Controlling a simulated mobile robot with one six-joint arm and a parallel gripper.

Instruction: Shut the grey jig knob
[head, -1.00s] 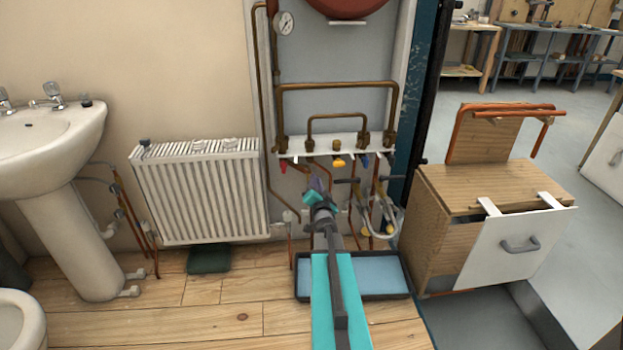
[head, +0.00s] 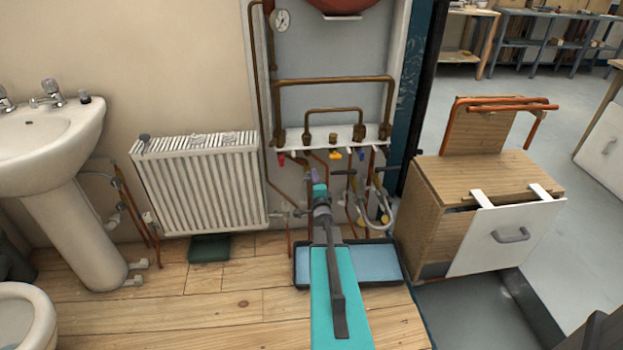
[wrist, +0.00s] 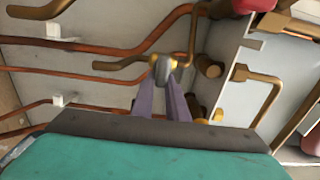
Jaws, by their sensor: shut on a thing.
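The grey jig knob (wrist: 162,68) shows in the wrist view as a small rounded grey piece on a brass-coloured fitting, joined to a copper-brown pipe. My gripper (wrist: 164,84) has its two purple fingers closed on it from below in the picture. In the head view my gripper (head: 315,176) reaches in below the white valve shelf, in front of the pipes. The knob is too small and too hidden by my gripper to make out there.
The white shelf (head: 315,137) carries red (head: 281,159), yellow (head: 336,155) and blue (head: 361,154) handles. Copper pipes run close around my gripper. A white radiator (head: 200,185) stands left. A blue-lined tray (head: 375,265) lies below my arm. A wooden cabinet (head: 425,225) stands right.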

